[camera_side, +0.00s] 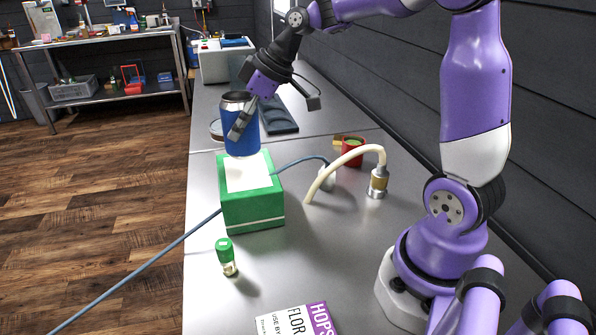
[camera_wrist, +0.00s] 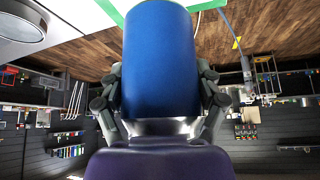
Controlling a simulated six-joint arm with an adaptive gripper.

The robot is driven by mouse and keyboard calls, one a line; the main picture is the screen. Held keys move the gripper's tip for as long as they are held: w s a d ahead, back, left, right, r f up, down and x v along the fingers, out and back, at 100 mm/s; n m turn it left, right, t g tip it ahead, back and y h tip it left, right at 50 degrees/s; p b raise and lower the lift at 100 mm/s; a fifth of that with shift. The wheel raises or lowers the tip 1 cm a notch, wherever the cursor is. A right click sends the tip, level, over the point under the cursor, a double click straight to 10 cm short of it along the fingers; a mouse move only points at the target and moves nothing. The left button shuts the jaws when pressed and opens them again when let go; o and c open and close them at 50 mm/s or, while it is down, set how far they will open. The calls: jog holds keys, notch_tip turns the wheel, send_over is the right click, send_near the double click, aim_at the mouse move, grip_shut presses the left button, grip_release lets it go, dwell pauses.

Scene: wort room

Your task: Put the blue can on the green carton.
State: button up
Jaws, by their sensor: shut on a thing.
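The blue can (camera_side: 241,139) is upright in my gripper (camera_side: 242,118). In the side view it appears over the white top of the green carton (camera_side: 252,208), with its bottom edge at or just above that top; I cannot tell whether they touch. My gripper is shut on the can from the right. In the wrist view the blue can (camera_wrist: 160,62) fills the middle between the two fingers of my gripper (camera_wrist: 160,100). A strip of the green carton (camera_wrist: 110,10) shows at the top edge there.
A small green-capped vial (camera_side: 226,257) stands in front of the carton. A cream hose (camera_side: 345,160) with a metal fitting and a red container (camera_side: 352,152) are to the right. A blue cable (camera_side: 150,262) runs past the carton. A hops packet (camera_side: 297,321) lies at the front.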

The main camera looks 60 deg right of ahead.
aim_at(243, 140)
jog(key=shift+f, duration=1.95)
jog(key=o, duration=0.7)
jog(key=shift+f, duration=0.15)
